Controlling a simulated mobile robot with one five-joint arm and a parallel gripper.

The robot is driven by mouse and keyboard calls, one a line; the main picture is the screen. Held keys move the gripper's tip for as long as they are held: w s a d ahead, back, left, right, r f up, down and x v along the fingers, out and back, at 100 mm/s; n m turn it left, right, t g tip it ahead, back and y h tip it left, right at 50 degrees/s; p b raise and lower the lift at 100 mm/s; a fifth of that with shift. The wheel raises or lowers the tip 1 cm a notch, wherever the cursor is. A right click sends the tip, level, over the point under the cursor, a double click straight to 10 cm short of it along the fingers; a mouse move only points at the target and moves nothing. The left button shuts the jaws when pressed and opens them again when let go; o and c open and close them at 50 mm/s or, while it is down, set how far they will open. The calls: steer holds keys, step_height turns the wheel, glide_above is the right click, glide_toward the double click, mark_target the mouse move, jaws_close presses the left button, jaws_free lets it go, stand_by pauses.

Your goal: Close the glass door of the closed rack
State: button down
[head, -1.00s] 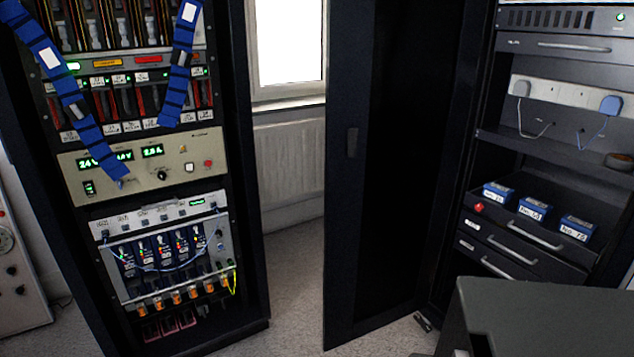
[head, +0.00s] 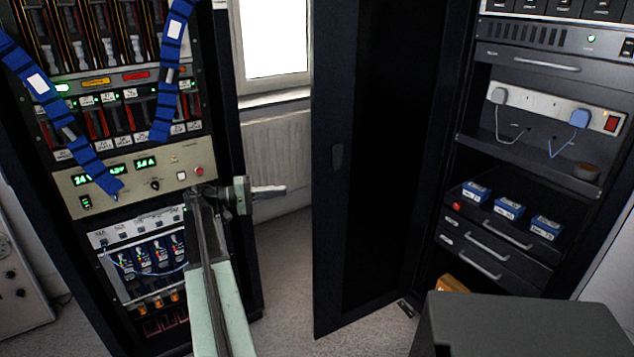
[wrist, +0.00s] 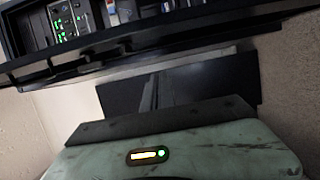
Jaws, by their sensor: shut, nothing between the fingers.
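The dark glass door (head: 372,170) stands open at the left side of the right-hand rack (head: 470,160). Its black frame has a small handle (head: 337,156) near the free edge. My gripper (head: 272,191) is in front of the left rack, left of the door and apart from it in the picture. Its fingers are shut and empty, pointing right toward the door. In the wrist view the pale green gripper body and dark fingers (wrist: 178,92) fill the lower middle. The door cannot be made out for sure there.
The left rack (head: 245,225) holds lit instruments and hanging blue straps (head: 35,80). Blue boxes (head: 509,208) sit on a drawer unit in the right rack. A dark grey block (head: 520,325) stands at the lower right. Carpet (head: 285,270) is clear between the racks.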

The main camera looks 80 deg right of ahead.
mark_target(319, 190)
steer(key=shift+g, duration=0.3)
steer(key=shift+s+d+r, duration=0.15)
steer(key=shift+s+d, duration=0.05)
steer(key=shift+s, duration=1.95)
steer(key=shift+s+d+r, duration=0.2)
steer(key=shift+s, duration=1.95)
steer(key=shift+s+d+r, duration=0.15)
steer(key=shift+s+d, duration=0.05)
steer(key=shift+s, duration=1.95)
